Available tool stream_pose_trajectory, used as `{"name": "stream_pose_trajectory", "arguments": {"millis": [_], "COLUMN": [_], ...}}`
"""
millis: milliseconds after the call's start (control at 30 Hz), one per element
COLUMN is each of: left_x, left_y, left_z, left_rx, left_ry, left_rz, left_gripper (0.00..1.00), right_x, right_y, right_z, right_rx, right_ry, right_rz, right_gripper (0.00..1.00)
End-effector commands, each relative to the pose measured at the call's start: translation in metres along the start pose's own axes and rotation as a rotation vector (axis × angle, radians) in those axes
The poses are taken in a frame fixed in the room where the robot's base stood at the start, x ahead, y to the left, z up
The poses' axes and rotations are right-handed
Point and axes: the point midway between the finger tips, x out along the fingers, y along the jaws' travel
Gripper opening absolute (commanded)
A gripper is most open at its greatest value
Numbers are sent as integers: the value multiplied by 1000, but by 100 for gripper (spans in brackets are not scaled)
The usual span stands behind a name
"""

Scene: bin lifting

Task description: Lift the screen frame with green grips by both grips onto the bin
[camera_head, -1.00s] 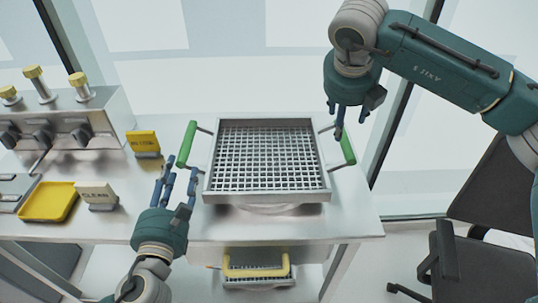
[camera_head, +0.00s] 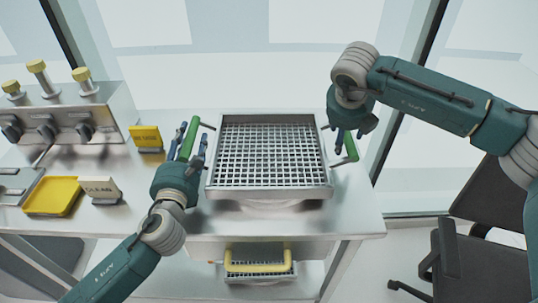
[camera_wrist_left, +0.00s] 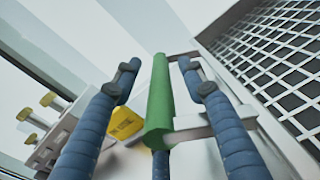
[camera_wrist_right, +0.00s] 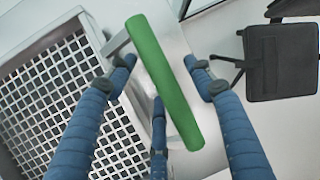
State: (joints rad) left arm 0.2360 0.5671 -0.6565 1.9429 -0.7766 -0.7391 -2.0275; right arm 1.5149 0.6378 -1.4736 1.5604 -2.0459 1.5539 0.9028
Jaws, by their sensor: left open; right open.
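The metal screen frame (camera_head: 270,190) with a square mesh rests on a round pale base, probably the bin (camera_head: 268,208), mostly hidden under it. Its left green grip (camera_head: 189,138) stands between the spread fingers of my left gripper (camera_head: 188,143), which is open. The grip also shows between the fingers in the left wrist view (camera_wrist_left: 160,100). The right green grip (camera_head: 350,146) lies between the open fingers of my right gripper (camera_head: 342,140), which comes from above. The right wrist view shows this grip (camera_wrist_right: 165,80) crossing between the fingers.
A yellow tray (camera_head: 52,196), a CLEAN sign (camera_head: 101,190) and a yellow sign (camera_head: 146,138) stand on the left of the table. A metal unit with yellow knobs (camera_head: 62,115) is behind. A yellow-handled screen (camera_head: 258,268) is on the shelf below. A black chair (camera_head: 480,260) stands right.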

Motion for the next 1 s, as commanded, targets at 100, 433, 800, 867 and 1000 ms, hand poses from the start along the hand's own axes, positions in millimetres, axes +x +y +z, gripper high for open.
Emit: {"name": "stream_pose_trajectory", "arguments": {"millis": [100, 433, 800, 867, 1000], "left_x": [2, 2, 2, 2, 2], "left_y": [0, 0, 0, 0, 1], "left_z": [0, 0, 0, 1, 6], "left_rx": [-1, 0, 0, 0, 0], "left_ry": [1, 1, -1, -1, -8], "left_rz": [0, 0, 1, 1, 2], "left_gripper": [42, 16, 0, 0, 0], "right_x": [2, 2, 2, 2, -1], "right_y": [0, 0, 0, 0, -1], "right_z": [0, 0, 0, 0, 2], "right_rx": [0, 0, 1, 1, 2], "right_ry": [0, 0, 1, 1, -3], "right_rz": [0, 0, 0, 0, 0], "right_gripper": [53, 27, 0, 0, 0]}}
